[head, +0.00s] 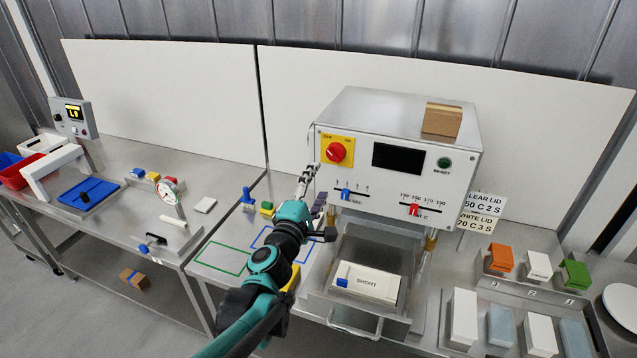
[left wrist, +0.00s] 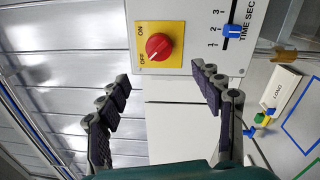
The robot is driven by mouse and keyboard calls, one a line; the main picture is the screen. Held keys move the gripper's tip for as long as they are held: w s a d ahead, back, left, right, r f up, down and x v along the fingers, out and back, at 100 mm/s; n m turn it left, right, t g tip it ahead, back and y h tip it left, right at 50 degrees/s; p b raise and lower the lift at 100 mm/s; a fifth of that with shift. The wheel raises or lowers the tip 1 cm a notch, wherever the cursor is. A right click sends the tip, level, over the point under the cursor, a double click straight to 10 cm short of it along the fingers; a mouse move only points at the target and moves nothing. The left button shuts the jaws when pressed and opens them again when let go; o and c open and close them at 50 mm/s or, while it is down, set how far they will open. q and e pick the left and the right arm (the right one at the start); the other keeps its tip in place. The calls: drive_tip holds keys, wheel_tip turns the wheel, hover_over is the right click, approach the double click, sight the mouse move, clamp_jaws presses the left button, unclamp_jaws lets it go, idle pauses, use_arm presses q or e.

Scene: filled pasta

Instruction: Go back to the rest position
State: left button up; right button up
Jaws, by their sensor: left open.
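My left gripper (head: 313,190) shows in the head view in front of the left side of the sealing machine (head: 375,215). Its teal arm comes up from the bottom. In the left wrist view the left gripper (left wrist: 162,80) is open, its two dark padded fingers wide apart with nothing between them. Beyond the fingers is the machine's yellow plate with a red ON/OFF knob (left wrist: 158,46), which also shows in the head view (head: 336,152). The fingers appear apart from the knob. My right gripper is in neither view.
A tray labelled SHORT (head: 366,284) sits in the machine's lower opening. A brown box (head: 441,121) stands on top. Orange (head: 500,258), white and green blocks stand at the right. Blue and green outlines (head: 222,259) mark the bench beside my arm. A control box (head: 73,117) stands far left.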

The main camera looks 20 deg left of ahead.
use_arm(q)
drive_tip(key=s+d+f+m+g+h+b, duration=0.5)
drive_tip(key=s+d+f+m+g+b, duration=0.15)
drive_tip(key=s+d+f+m, duration=0.6)
drive_tip(key=s+a+f+m+g+y+b, duration=0.2)
drive_tip(key=s+a+f+m+b, duration=0.1)
drive_tip(key=s+f, duration=0.3)
drive_tip(key=s+a+f+m+g+y+b, duration=0.3)
drive_tip(key=s+a+f, duration=0.3)
drive_tip(key=f, duration=0.5)
drive_tip(key=shift+a+m+y, duration=0.15)
drive_tip(key=shift+m+y, duration=0.15)
drive_tip(key=shift+m, duration=0.45)
